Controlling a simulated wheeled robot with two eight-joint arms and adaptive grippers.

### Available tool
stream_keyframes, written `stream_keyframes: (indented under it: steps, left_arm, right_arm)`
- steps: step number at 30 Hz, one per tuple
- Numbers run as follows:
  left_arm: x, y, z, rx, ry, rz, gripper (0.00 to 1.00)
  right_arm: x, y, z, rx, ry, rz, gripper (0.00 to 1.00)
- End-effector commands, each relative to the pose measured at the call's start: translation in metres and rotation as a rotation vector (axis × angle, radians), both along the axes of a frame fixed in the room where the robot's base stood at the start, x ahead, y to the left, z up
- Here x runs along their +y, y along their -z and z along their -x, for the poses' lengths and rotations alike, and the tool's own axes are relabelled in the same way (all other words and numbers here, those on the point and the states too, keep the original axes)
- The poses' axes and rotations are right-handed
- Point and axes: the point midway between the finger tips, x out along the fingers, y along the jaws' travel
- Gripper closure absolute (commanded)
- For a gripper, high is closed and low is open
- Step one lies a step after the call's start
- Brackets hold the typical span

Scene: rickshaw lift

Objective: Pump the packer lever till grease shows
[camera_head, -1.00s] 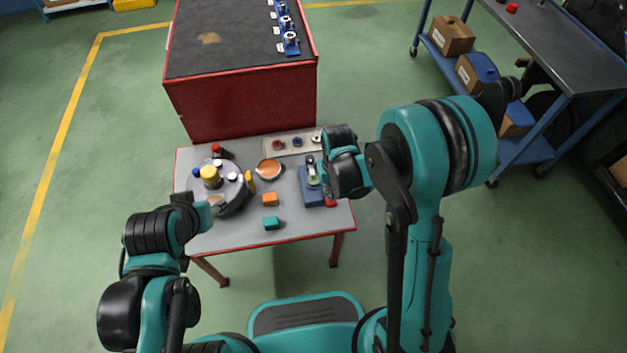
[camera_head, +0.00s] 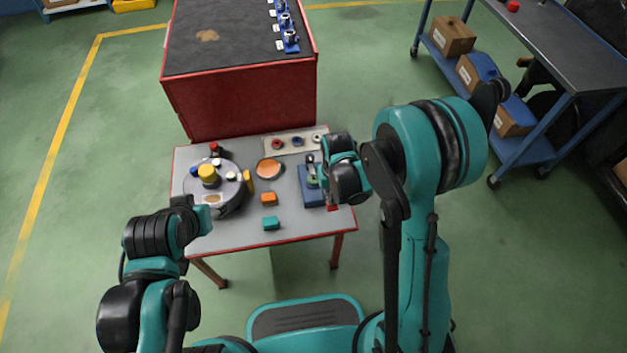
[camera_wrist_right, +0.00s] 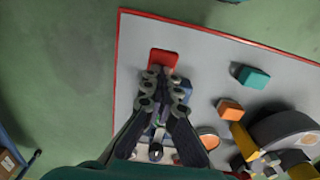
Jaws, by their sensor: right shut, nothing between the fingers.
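The packer is a blue block (camera_head: 309,193) with an upright grey part, at the right of the small grey table (camera_head: 245,238). A red pad (camera_head: 332,208) sits at its near right corner; it also shows in the wrist view (camera_wrist_right: 164,57). I cannot tell whether this pad is the lever's end. My right gripper (camera_wrist_right: 160,72) is shut and empty, its tips at the pad's edge; whether they touch it is unclear. The gripper hides most of the packer there. My left gripper (camera_head: 205,213) is by the table's left edge, its fingers unclear. I cannot make out any grease.
A round grey holder (camera_head: 232,197) with a yellow knob stands at the table's left. An orange-filled dish (camera_head: 269,169), an orange block (camera_head: 269,199) and a teal block (camera_head: 271,223) lie mid-table. A red cabinet (camera_head: 240,105) stands behind. The near table edge is clear.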

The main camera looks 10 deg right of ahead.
Motion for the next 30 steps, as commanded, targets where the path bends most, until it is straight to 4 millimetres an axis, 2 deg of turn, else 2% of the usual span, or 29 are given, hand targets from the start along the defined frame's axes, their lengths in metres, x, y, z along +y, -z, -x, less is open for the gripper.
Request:
stream_keyframes:
  steps: [8, 12, 30]
  left_arm:
    - [0.000, 0.000, 0.000, 0.000, 0.000, 0.000, 0.51]
    - [0.000, -0.002, 0.000, 0.000, 0.000, 0.000, 0.51]
    - [0.000, -0.047, 0.000, 0.000, 0.000, 0.000, 0.51]
  right_arm:
    - [0.000, 0.011, 0.000, -0.001, 0.000, 0.000, 1.00]
    - [0.000, 0.008, 0.000, -0.001, 0.000, 0.000, 1.00]
    - [0.000, -0.053, 0.000, 0.000, 0.000, 0.000, 1.00]
